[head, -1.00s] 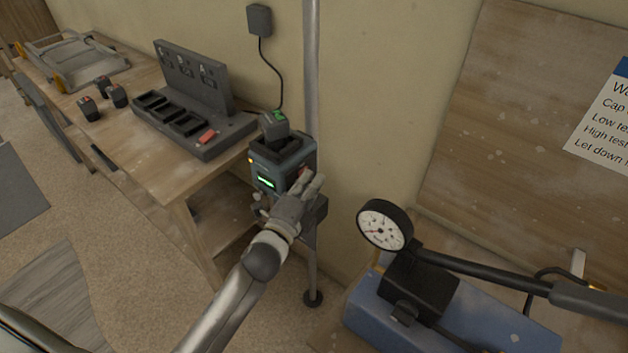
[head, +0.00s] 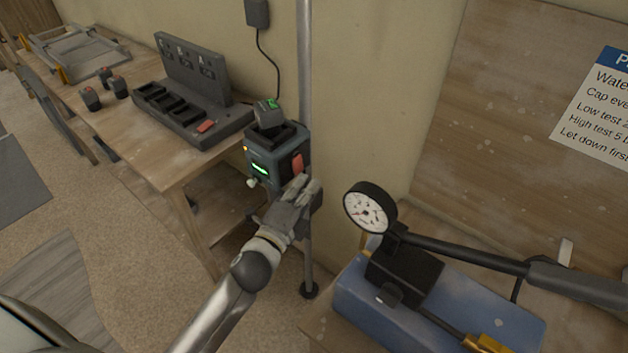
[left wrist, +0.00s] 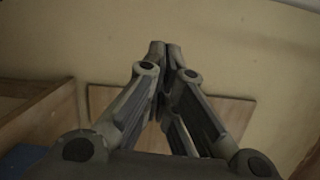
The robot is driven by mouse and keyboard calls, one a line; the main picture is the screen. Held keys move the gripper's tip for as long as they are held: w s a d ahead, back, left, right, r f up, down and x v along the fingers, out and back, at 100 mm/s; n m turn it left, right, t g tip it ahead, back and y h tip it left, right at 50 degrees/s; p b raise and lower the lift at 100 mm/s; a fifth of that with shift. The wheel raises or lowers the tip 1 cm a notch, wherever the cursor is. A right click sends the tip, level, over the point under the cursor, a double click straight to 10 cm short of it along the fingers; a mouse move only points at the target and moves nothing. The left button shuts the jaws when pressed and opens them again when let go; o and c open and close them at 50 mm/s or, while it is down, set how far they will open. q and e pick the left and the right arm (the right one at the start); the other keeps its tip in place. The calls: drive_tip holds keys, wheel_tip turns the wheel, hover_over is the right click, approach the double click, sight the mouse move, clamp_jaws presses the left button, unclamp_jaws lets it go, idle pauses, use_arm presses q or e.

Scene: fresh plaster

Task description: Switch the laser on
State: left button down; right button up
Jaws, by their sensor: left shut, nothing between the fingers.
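The laser (head: 262,148) is a dark teal box on an upright pole (head: 305,80), beside the end of the workbench. A green display (head: 260,169) glows on its front, and a small amber light shows at its upper left. A dark battery (head: 268,115) with a green mark sits tilted in its top. A red-orange part (head: 297,164) is on its right side. My left gripper (head: 311,186) is shut and empty, just below and right of that part; contact cannot be told. In the left wrist view its fingertips (left wrist: 165,46) meet, with the laser out of sight.
The wooden bench (head: 150,155) holds a dark charging rack (head: 190,105) with an orange-red piece, and several small batteries. A wall adapter (head: 257,12) has a hanging cord. At right stands a blue test pump (head: 440,315) with a gauge (head: 370,208) and long handle.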

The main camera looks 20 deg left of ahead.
use_arm(q)
drive_tip(key=shift+s+r+b, duration=0.15)
drive_tip(key=shift+s+b, duration=0.15)
drive_tip(key=shift+s, duration=1.2)
drive_tip(key=shift+s+r+b, duration=0.1)
drive_tip(key=shift+s+b, duration=0.2)
drive_tip(key=shift+s, duration=1.15)
use_arm(e)
drive_tip(key=shift+w+a+f, duration=0.2)
drive_tip(key=shift+a+f, duration=0.15)
drive_tip(key=shift+f, duration=0.4)
